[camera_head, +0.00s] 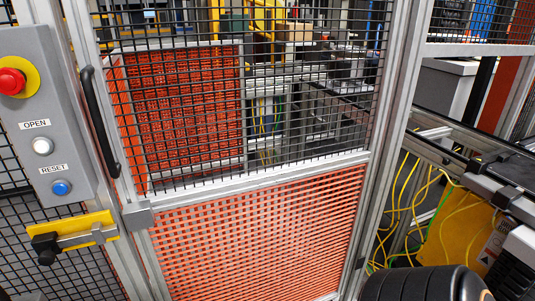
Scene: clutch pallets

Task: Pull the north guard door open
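The guard door (262,178) fills the middle of the head view. It has a light metal frame, black wire mesh above and orange-backed mesh below. It looks shut, with its left edge against the post. A black vertical bar handle (100,122) is on its left side. A yellow latch (80,232) with a black knob (46,248) sits low at the left, beside a grey block (138,215) on the door's edge. Neither of my grippers is in view, and nothing touches the handle.
A grey control box (45,120) at the left carries a red emergency stop (11,82), a white OPEN button (43,146) and a blue RESET button (61,188). A conveyor frame (460,160) with yellow cables (408,205) stands at the right. Orange stacked material (185,110) shows behind the mesh.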

